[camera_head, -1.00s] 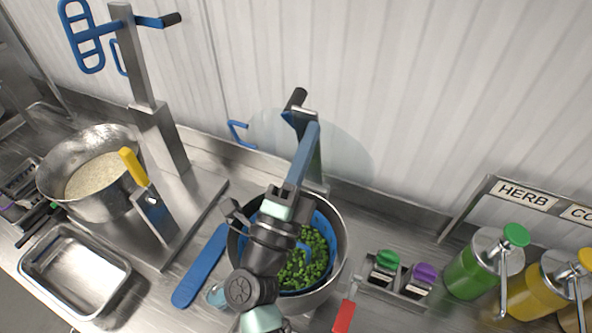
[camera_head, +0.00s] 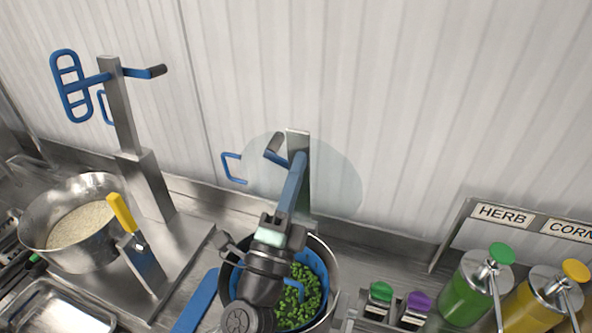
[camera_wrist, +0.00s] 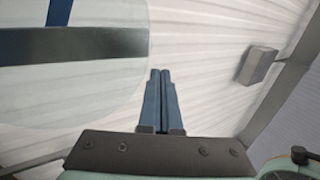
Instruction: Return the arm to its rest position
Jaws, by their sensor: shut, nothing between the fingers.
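My gripper (camera_wrist: 160,78) shows in the wrist view with its two blue fingers side by side, shut and empty. They point towards the pale ribbed wall. In the head view my dark wrist and arm rise from the bottom edge, in front of the pot with the blue-rimmed basket of green vegetables (camera_head: 299,299). My arm covers the left part of this pot, and the fingertips are hard to tell from the blue bar behind them. A clear round disc (camera_head: 335,185) stands behind the arm; it also shows at upper left in the wrist view (camera_wrist: 95,85).
A metal post (camera_head: 298,140) with blue bars stands behind the pot. At left are a rice pot (camera_head: 35,228), a yellow-handled tool (camera_head: 122,212) and another post (camera_head: 124,115). Green (camera_head: 465,295) and yellow (camera_head: 522,300) pump bottles stand at right.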

